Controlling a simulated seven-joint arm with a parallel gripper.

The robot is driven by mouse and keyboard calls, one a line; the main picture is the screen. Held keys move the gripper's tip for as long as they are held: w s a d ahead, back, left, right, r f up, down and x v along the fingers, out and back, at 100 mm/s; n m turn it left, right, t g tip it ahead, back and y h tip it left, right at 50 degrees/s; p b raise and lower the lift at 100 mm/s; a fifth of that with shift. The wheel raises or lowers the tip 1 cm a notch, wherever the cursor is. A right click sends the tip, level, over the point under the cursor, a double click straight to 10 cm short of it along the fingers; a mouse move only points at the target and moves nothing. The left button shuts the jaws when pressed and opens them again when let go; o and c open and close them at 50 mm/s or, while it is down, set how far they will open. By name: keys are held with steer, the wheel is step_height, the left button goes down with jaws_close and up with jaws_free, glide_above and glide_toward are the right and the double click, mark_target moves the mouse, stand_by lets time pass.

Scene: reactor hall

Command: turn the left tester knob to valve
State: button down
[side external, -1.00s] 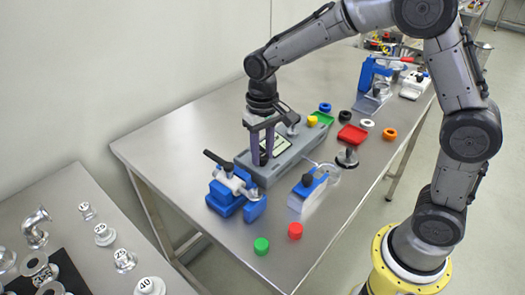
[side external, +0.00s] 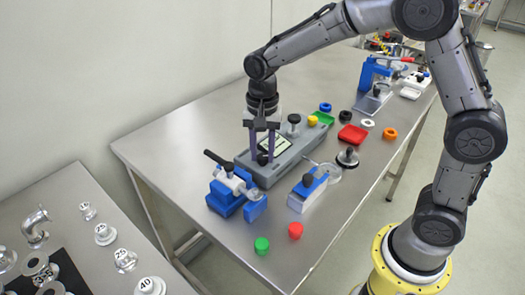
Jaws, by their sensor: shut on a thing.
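The grey tester (side external: 291,161) lies on the steel table with a light panel on its top. My gripper (side external: 262,157) points down over the tester's near-left end. Its two fingers are shut on the left tester knob (side external: 262,160), a small black knob mostly hidden between them. A second black knob (side external: 294,119) stands free at the tester's far-right end. The marks around the left knob are too small to read, so its setting cannot be told.
A blue vise (side external: 228,194) with a black-tipped handle stands close at the near-left of the tester. A blue and grey block (side external: 307,192) stands to its right. Green (side external: 262,245) and red (side external: 295,230) caps lie in front. A red tray (side external: 352,135) lies behind right.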

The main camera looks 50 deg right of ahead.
mark_target(263, 156)
steer(key=shift+r+m, duration=0.1)
steer(key=shift+m, duration=0.2)
steer(key=c, duration=0.5)
jaws_free()
steer(key=shift+c, duration=0.2)
step_height(263, 156, up, 14)
stand_by(0.4)
